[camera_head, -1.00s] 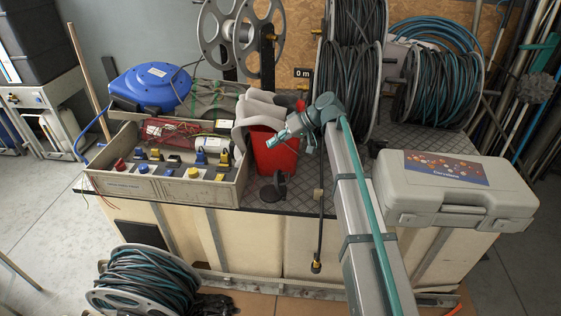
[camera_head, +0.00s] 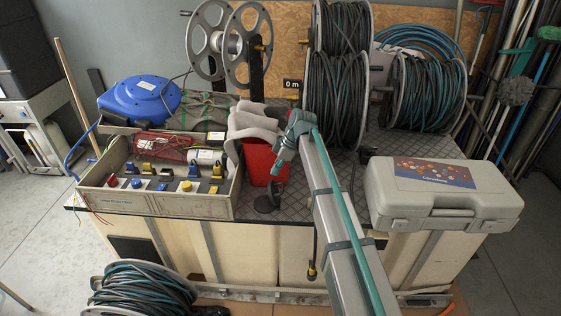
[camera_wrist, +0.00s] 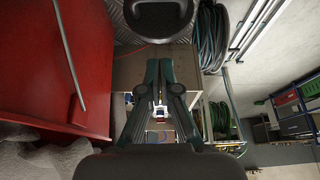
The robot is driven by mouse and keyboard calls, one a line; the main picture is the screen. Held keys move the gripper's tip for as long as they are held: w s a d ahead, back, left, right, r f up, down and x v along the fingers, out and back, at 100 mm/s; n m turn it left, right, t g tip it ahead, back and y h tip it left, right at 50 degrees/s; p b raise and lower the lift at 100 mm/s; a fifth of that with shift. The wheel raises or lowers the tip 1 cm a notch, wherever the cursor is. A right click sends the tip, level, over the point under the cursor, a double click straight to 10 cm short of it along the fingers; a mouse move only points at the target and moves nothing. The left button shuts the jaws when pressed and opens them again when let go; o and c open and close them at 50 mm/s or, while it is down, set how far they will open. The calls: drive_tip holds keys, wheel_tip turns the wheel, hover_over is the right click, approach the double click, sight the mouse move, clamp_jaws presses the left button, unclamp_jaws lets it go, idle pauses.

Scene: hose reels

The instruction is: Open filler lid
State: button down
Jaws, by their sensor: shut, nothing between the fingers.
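A round black filler fitting (camera_head: 267,204) sits on the bench top, in front of the red container. A dark disc-like piece (camera_head: 277,189) stands up at its back right edge and looks like a raised lid, though it is small. In the wrist view a dark rounded part of the fitting (camera_wrist: 158,38) shows at the top edge, cut off by the frame. My gripper (camera_head: 275,173) points down and forward just above the fitting, beside the red container. It is shut and empty. The fingers (camera_wrist: 159,66) lie together in the wrist view, apart from the dark part in the picture.
The red container (camera_head: 260,163), with grey curved pieces over it, stands close to my gripper's left. A socket box (camera_head: 160,202) stands left. Cable reels (camera_head: 337,100) stand behind, and a grey case (camera_head: 440,192) lies right. A thin hose (camera_head: 314,250) hangs at the bench front.

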drive_tip(key=p, duration=0.1)
hover_over(273, 188)
wheel_tip(273, 188, down, 4)
drive_tip(key=shift+w+f, duration=0.1)
drive_tip(key=shift+f, duration=0.05)
drive_tip(key=shift+d+f+p, duration=0.35)
drive_tip(key=shift+d+f, duration=0.25)
drive_tip(key=shift+d, duration=0.3)
drive_tip(key=shift+d+f, duration=0.45)
